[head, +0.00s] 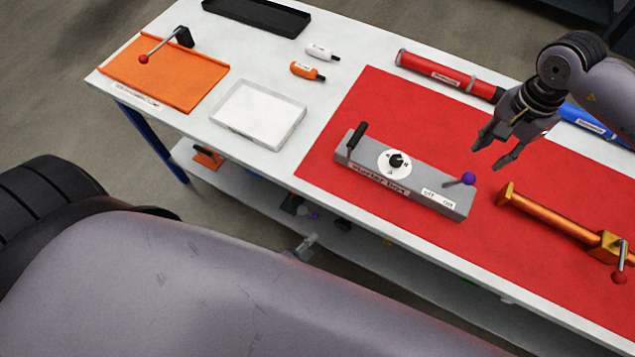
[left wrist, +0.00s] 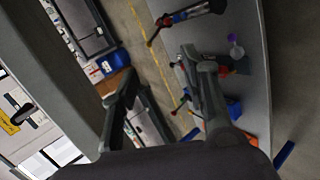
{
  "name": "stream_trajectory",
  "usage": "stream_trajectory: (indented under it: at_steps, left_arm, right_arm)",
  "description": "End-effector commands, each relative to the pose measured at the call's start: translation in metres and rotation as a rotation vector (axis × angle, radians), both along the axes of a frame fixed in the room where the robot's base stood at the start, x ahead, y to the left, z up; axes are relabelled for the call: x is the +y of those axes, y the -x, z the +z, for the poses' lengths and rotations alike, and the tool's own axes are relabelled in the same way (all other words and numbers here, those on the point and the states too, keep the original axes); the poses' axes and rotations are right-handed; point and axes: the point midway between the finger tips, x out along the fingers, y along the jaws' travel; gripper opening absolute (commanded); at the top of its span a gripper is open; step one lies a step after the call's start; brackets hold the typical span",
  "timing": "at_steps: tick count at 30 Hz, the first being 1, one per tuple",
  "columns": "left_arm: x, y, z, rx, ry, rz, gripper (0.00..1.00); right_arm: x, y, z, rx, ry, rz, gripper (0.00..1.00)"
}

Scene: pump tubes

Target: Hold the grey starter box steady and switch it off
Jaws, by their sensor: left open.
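The grey starter box (head: 375,180) lies on the red mat, with a black handle (head: 356,136) at its left end and a white dial (head: 395,164). Its switch lever with a purple knob (head: 468,178) leans right, above the "off" and "on" labels. My right gripper (head: 491,151) is open and empty, above and beyond the knob, not touching the box. My left gripper (left wrist: 162,82) is open and empty in the left wrist view; in the head view only a small grey tip shows at the table's front edge, below and left of the box.
An orange tube (head: 550,220) lies right of the box; red (head: 430,68) and blue (head: 590,125) tubes lie behind. The lower shelf (head: 385,255) holds several items. The red mat (head: 350,100) is clear behind the box.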

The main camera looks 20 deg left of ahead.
Motion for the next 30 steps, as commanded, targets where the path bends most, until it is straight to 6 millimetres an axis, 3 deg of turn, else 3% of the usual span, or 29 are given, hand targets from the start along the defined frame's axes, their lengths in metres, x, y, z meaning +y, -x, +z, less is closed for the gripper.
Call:
stream_trajectory:
  at_steps: [1, 6, 9, 13, 18, 22, 30]
  left_arm:
    - [-0.004, -0.011, 0.026, -0.051, 0.116, 0.069, 0.41]
    - [-0.011, -0.041, 0.109, -0.197, 0.535, 0.268, 0.41]
    - [-0.011, -0.05, 0.152, -0.262, 0.755, 0.342, 0.41]
    - [-0.008, -0.056, 0.192, -0.318, 0.967, 0.397, 0.41]
    - [-0.006, -0.06, 0.216, -0.348, 1.101, 0.424, 0.41]
    - [-0.007, -0.07, 0.219, -0.354, 1.119, 0.428, 0.41]
    - [-0.011, -0.119, 0.219, -0.355, 1.116, 0.426, 0.41]
  right_arm:
    - [0.0, 0.0, 0.0, 0.0, 0.0, 0.0, 0.33]
    - [0.0, 0.0, 0.0, 0.0, 0.0, 0.0, 0.33]
    - [0.0, 0.0, 0.0, 0.0, 0.0, 0.0, 0.33]
    - [0.0, 0.0, 0.0, 0.0, 0.0, 0.0, 0.33]
    - [0.0, 0.0, 0.0, 0.0, 0.0, 0.0, 0.33]
    - [0.0, 0.0, 0.0, 0.0, 0.0, 0.0, 0.33]
    - [0.0, 0.0, 0.0, 0.0, 0.0, 0.0, 0.33]
